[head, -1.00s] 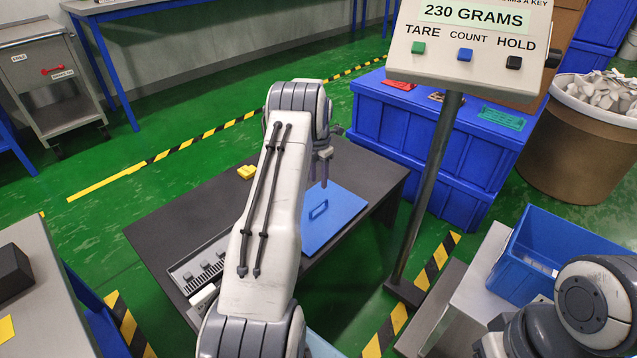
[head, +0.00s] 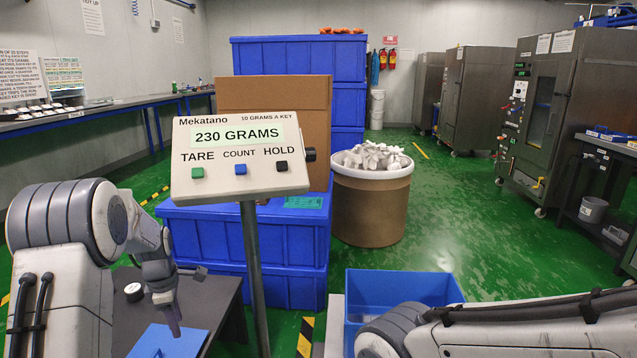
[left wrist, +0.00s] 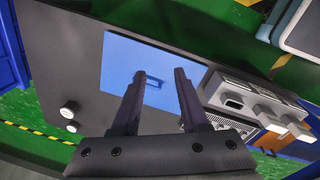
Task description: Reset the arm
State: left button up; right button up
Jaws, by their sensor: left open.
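My left gripper (head: 174,322) is at the lower left of the head view, pointing down over a blue panel (head: 160,344) on a dark table. In the left wrist view the two fingers of my left gripper (left wrist: 158,80) stand apart with nothing between them. The blue panel (left wrist: 120,60) and its handle lie beyond the fingertips; I cannot tell the exact height above it. My right arm (head: 500,325) crosses the lower right of the head view. Its gripper is out of frame.
A scale display (head: 240,150) on a post (head: 254,275) reads 230 GRAMS, right of my left gripper. Blue crates (head: 285,240) stand behind it. An open blue bin (head: 400,290) is beside my right arm. A drum (head: 372,205) holds pale pieces.

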pick_arm(q)
jog(key=s+d+r+m, duration=0.3)
jog(key=s+d+m, duration=0.7)
jog(key=s, duration=0.1)
jog(key=s+d+r+m+g+h, duration=0.1)
jog(key=s+d+r+m, duration=0.3)
jog(key=s+d+m, duration=0.65)
jog(key=s+d+r+m, duration=0.3)
jog(key=s+d+m, duration=0.6)
jog(key=s, duration=0.2)
notch_tip(320, 180, up, 34)
jog(key=p, duration=3.4)
jog(key=shift+f, duration=0.2)
jog(key=shift+w+a+n, duration=0.1)
jog(key=shift+n, duration=0.15)
